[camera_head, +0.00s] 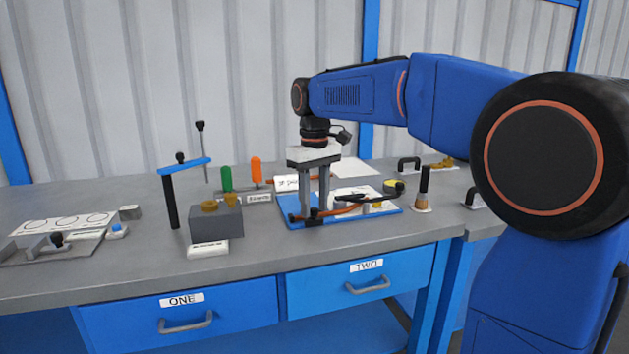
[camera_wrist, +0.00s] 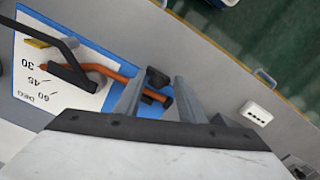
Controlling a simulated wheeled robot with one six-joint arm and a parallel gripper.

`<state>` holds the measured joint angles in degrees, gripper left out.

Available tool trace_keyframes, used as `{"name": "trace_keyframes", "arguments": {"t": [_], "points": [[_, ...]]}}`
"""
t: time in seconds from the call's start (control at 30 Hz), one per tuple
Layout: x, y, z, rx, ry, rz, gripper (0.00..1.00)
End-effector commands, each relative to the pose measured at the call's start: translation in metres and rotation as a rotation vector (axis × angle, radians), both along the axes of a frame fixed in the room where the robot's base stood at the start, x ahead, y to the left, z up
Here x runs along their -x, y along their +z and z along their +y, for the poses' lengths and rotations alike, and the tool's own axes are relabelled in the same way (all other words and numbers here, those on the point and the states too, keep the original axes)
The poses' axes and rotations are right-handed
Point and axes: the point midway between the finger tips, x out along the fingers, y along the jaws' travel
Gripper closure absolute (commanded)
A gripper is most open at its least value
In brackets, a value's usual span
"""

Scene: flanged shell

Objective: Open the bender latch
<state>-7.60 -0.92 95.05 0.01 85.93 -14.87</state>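The bender is a blue plate (camera_head: 293,207) near the bench's front edge, carrying a white degree card (camera_wrist: 62,68), a black lever (camera_wrist: 48,38) and an orange rod (camera_wrist: 108,72). A small black block (camera_wrist: 157,78) sits by the rod's end in the wrist view. I cannot tell for sure which part is the latch. My gripper (camera_head: 314,208) points down over the plate's left part. In the wrist view my gripper (camera_wrist: 160,88) has its fingers apart, with the block and rod end showing in the gap. I see no grip on either; contact is unclear.
Left of the bender stands a grey box (camera_head: 216,225) with brass-coloured parts on top. A blue-armed post (camera_head: 172,200), green handle (camera_head: 226,178) and orange handle (camera_head: 256,170) stand nearby. A black upright handle (camera_head: 424,182) stands right.

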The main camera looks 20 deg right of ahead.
Motion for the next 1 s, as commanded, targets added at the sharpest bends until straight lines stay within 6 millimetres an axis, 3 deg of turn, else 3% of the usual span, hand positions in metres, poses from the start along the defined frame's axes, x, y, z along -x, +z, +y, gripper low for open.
{"name": "trace_keyframes", "arguments": {"t": [0.17, 0.7, 1.0], "points": [[-0.001, 0.023, 0.0, 0.0, 0.0, -0.003, 0.64], [-0.001, 0.13, 0.0, -0.001, 0.0, -0.002, 0.64], [0.0, 0.165, 0.0, 0.0, 0.0, 0.0, 0.64]]}}
